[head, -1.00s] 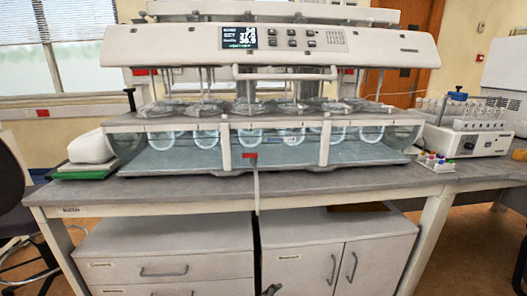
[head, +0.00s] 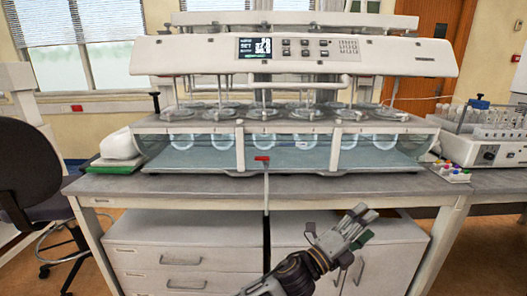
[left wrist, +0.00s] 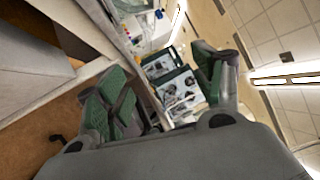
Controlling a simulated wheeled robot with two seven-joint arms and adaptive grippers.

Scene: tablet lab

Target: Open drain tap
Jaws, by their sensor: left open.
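The drain tap (head: 262,158) is a small red handle at the front lower edge of the water bath (head: 200,158), a little left of its middle. Its handle lies roughly crosswise. A pale drain tube (head: 266,195) hangs from it past the bench edge. My left gripper (head: 362,224) is open and empty, in front of the cabinets, below and to the right of the tap. In the left wrist view its green-padded fingers (left wrist: 165,88) stand wide apart with nothing between them. The tap cannot be made out there. My right gripper is not in view.
The bench's front edge (head: 350,192) runs between my gripper and the bath. A green-based white device (head: 118,150) stands left of the bath. A rack of small coloured caps (head: 452,173) and a tube instrument (head: 485,145) stand right. A chair (head: 28,175) is at far left.

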